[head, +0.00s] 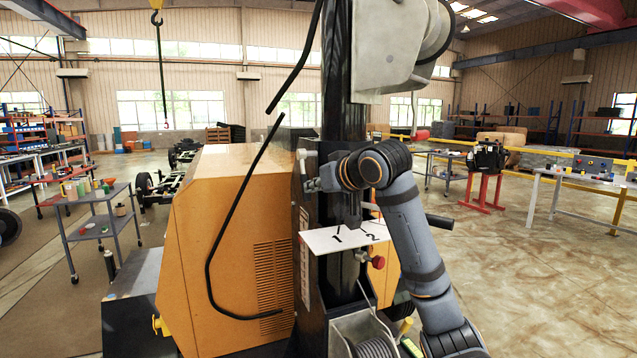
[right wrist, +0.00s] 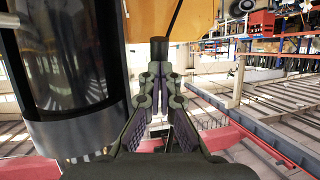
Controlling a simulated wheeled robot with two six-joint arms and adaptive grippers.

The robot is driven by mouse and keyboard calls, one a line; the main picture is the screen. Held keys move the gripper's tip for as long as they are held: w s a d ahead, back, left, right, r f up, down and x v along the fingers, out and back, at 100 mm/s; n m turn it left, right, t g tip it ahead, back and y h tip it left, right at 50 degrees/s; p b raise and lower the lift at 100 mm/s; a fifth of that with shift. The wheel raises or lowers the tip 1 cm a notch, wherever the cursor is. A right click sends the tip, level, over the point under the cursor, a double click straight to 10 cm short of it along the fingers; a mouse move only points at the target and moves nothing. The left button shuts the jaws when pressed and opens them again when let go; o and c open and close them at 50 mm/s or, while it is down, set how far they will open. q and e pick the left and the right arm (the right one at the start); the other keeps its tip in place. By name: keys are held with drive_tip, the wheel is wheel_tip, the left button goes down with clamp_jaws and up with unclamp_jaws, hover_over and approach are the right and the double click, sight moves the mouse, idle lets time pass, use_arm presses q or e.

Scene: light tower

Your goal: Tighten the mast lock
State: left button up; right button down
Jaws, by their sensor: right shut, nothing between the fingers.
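The light tower's black mast (head: 342,90) rises in the middle of the head view beside the orange cabinet (head: 225,225). A white plate marked 1 and 2 (head: 325,240) sits low on its front. A red knob (head: 377,262) shows just below the plate. I cannot tell which fitting is the mast lock. My right gripper (head: 312,185) is in front of the mast above the plate, partly hidden by its wrist. In the right wrist view its fingers (right wrist: 158,88) are shut and empty. A black cylindrical end (right wrist: 158,48) shows beyond the fingertips. My left gripper is out of view.
A black cable (head: 228,230) hangs along the cabinet. A dark bar (head: 440,221) juts out to the right of the mast. A cable reel (head: 372,348) sits low at its front. A grey cart (head: 95,225) stands at left.

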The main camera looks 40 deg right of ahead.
drive_tip(key=f+t+b, duration=0.1)
drive_tip(key=b, duration=0.1)
drive_tip(key=w+f+t+b, duration=0.1)
drive_tip(key=b, duration=0.2)
drive_tip(key=shift+d+f, duration=0.2)
drive_tip(key=shift+w+d+n+t+b, duration=0.1)
drive_tip(key=shift+w+n+t+b, duration=0.2)
drive_tip(key=shift+w+t+b, duration=0.35)
drive_tip(key=shift+w+d+p, duration=0.15)
drive_tip(key=shift+w+p, duration=0.15)
drive_tip(key=shift+w, duration=0.05)
